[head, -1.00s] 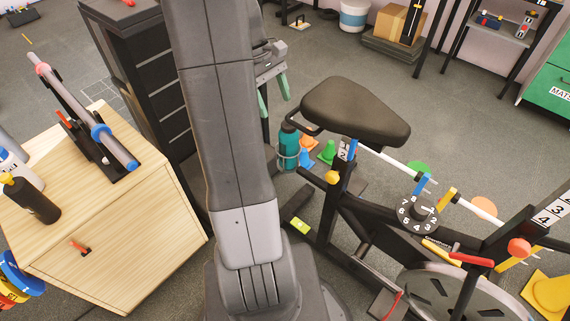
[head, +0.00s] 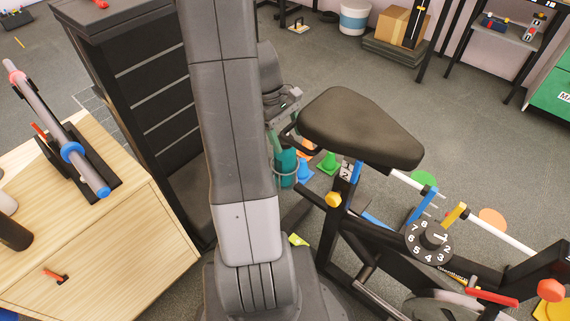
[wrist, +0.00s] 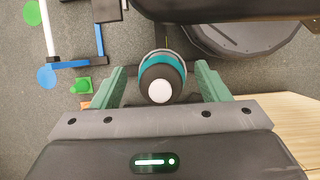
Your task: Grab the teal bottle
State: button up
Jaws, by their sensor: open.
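The teal bottle (head: 286,170) stands upright in a ring holder on the exercise bike, below and left of the seat in the head view. In the wrist view I look down on the bottle (wrist: 161,80), with its dark cap and white top. My gripper (wrist: 161,67) is open, one green finger on each side of the bottle, with gaps visible beside it. In the head view my gripper (head: 281,130) is at the bottle's top, partly hidden by my arm and the seat edge.
The black bike seat (head: 361,127) is close beside my gripper and crosses the top of the wrist view. A dark drawer cabinet (head: 150,90) and a wooden cabinet (head: 120,245) stand to the left. Green (head: 328,162) and blue (head: 305,170) cones sit on the floor behind the bike.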

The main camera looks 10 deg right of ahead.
jog(key=shift+f, duration=0.1)
jog(key=c, duration=1.4)
jog(key=shift+c, duration=0.4)
jog(key=shift+r, duration=0.2)
